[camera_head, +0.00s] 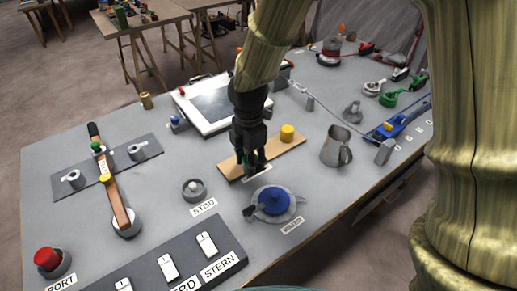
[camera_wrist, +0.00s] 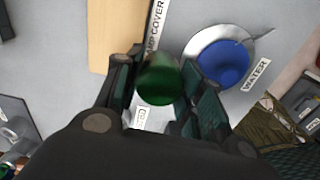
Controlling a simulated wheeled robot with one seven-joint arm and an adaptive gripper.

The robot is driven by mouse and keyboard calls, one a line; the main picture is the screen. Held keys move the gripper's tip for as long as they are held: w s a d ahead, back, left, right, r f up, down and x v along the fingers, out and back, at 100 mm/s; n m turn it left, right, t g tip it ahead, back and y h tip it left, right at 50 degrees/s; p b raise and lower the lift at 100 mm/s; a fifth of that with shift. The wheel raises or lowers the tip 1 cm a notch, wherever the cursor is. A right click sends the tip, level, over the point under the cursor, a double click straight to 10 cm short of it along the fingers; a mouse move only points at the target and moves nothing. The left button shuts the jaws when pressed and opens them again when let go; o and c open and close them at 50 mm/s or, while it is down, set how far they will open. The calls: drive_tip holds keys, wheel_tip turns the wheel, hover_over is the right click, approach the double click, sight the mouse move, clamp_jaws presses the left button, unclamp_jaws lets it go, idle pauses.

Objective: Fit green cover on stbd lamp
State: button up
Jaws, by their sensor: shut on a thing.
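My gripper (camera_head: 252,163) is shut on the green cover (camera_wrist: 160,80), a dark green cylinder between the fingers in the wrist view. The fingers hide most of it in the head view. The gripper is at the front edge of the wooden board (camera_head: 233,170), by its white label. I cannot tell whether the cover is clear of the surface. The starboard lamp (camera_head: 194,189) is a round grey base with a pale bulb, uncovered, left of my gripper behind the STBD label (camera_head: 204,207). It is not clear in the wrist view.
A yellow cover (camera_head: 287,132) stands on the board. A blue-centred dish (camera_head: 273,202) marked WATER is close in front of my gripper. A metal mug (camera_head: 336,147) is to the right. A red cover (camera_head: 47,258) sits at PORT. A switch panel (camera_head: 190,255) lines the front.

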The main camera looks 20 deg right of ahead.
drive_tip(key=shift+s+a+r+p, duration=0.35)
drive_tip(key=shift+s+a, duration=0.15)
drive_tip(key=shift+s, duration=0.15)
drive_tip(key=shift+s+a+r+p, duration=0.2)
drive_tip(key=shift+s+a+r, duration=0.1)
drive_tip(key=shift+s+a, duration=0.25)
drive_tip(key=shift+s+a+r+p, duration=0.35)
drive_tip(key=shift+s+a, duration=0.1)
drive_tip(key=shift+s, duration=0.25)
